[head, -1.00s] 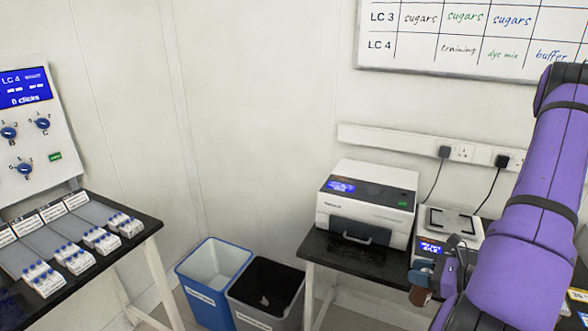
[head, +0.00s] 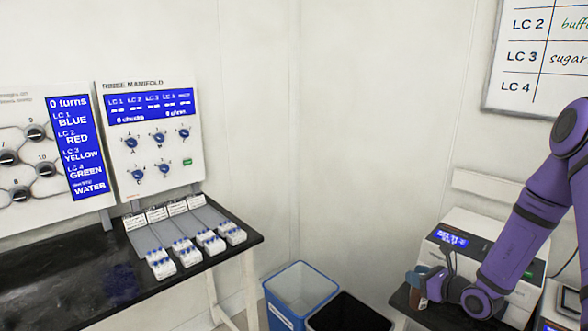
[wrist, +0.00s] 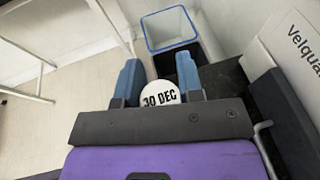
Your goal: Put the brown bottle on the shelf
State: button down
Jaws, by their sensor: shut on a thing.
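My gripper (head: 420,281) is at the lower right of the head view, in front of the white machine. In the wrist view its two blue fingers (wrist: 158,80) are shut on the brown bottle, one on each side of its round white cap (wrist: 160,95), which reads "30 DEC". The bottle's brown body (head: 422,302) shows only as a small patch below the fingers in the head view. The rest of it is hidden. No shelf can be made out in either view.
A black bench (head: 70,262) on the left carries several small vial racks (head: 185,254) below the rinse manifold panel (head: 150,135). A blue-rimmed bin (head: 300,295) and a black-lined bin (head: 350,315) stand between the bench and the white machine (head: 470,232).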

jog(key=w+a+r, duration=0.1)
jog(key=w+a, duration=0.4)
jog(key=a, duration=0.3)
notch_tip(320, 180, up, 14)
jog(key=w+m+t+h, duration=0.1)
jog(key=w+m+h, duration=0.1)
jog(key=shift+w+d+h, duration=0.15)
jog(key=shift+d+h, duration=0.05)
jog(key=shift+h, duration=0.2)
